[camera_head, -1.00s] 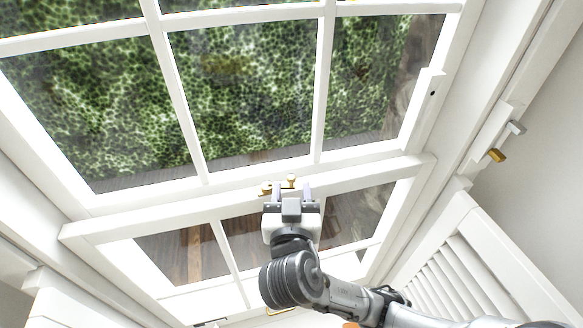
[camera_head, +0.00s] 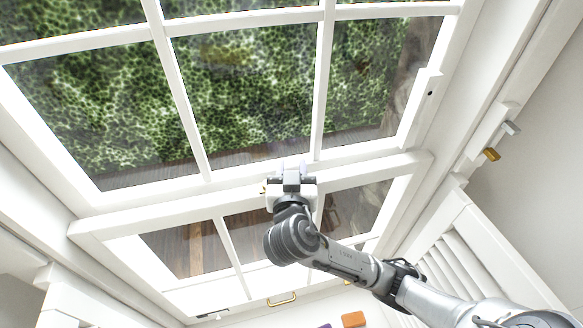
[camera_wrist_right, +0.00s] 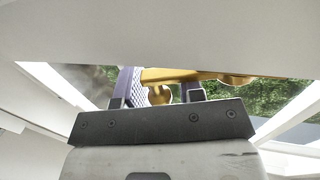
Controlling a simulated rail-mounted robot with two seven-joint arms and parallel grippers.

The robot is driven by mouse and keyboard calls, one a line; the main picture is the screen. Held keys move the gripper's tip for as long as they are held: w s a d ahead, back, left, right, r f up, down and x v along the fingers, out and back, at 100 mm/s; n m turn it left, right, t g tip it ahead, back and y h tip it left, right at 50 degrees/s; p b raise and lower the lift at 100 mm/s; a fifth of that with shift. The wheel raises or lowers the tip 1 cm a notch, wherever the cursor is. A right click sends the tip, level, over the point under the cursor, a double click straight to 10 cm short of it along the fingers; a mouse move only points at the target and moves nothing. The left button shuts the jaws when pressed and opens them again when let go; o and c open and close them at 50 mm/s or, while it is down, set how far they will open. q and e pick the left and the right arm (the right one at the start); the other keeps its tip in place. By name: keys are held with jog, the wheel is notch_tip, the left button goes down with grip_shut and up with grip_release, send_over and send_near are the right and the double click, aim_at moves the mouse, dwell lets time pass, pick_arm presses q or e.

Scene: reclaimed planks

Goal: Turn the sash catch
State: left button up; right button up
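The brass sash catch (camera_head: 264,189) sits on the white meeting rail between the upper and lower window sashes. In the head view only a small part shows, left of my right gripper (camera_head: 291,168); the gripper hides the rest. In the right wrist view the catch's brass arm (camera_wrist_right: 180,75) and its round knob (camera_wrist_right: 159,95) show beyond the gripper. My right gripper (camera_wrist_right: 160,92) is open, its two fingers apart on either side of the knob. A gap shows between the knob and the right finger; contact on the left is unclear. My left gripper is not in view.
A brass pull (camera_head: 282,299) is on the lower sash's bottom rail. Brass (camera_head: 492,154) and grey (camera_head: 512,128) fittings are on the right frame. A louvred shutter (camera_head: 455,250) stands at the right. An orange block (camera_head: 353,319) shows at the bottom edge.

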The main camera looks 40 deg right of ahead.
grip_shut()
jog(key=shift+w+f+n+t+y+b, duration=0.1)
jog(key=shift+f+n+t+y+b, duration=0.15)
jog(key=shift+b, duration=0.2)
jog(key=shift+w+d+n+t+y+b, duration=0.1)
jog(key=shift+w+n+t+y+b, duration=0.05)
jog(key=shift+n+t+y+b, duration=0.25)
jog(key=shift+w+r+n+t+y, duration=0.15)
jog(key=shift+w+n+t+y, duration=0.1)
jog(key=shift+n+t+y, duration=0.35)
jog(key=shift+w+r+n+t+y, duration=0.1)
jog(key=shift+w+n+t+y, duration=0.2)
jog(key=shift+y, duration=0.45)
jog(key=shift+s, duration=0.1)
jog(key=shift+o, duration=1.1)
grip_release()
